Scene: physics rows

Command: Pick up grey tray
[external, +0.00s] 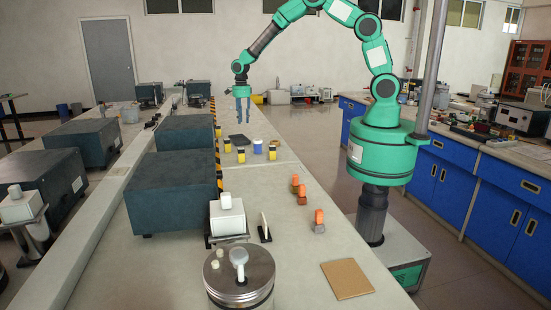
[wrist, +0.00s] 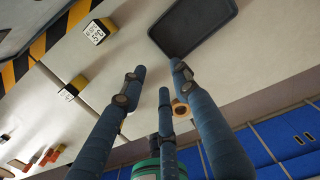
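The grey tray (wrist: 193,25) is a dark, shallow rectangle with rounded corners and a raised rim. It lies on the pale bench at the top of the wrist view, partly cut off by the frame. In the external view it shows as a small dark flat shape (external: 239,140) on the far part of the bench. My gripper (external: 243,121) hangs above the bench near the tray, fingers pointing down. In the wrist view its blue fingers (wrist: 160,78) are spread with nothing between them, and the tray lies beyond the fingertips, apart from them.
Several yellow-and-black blocks (external: 241,156) and a blue cup (external: 258,146) stand near the tray. Dark equipment boxes (external: 170,187) line the bench's left side beside a striped edge. Orange-topped items (external: 302,195) and a metal canister (external: 240,279) stand nearer the camera.

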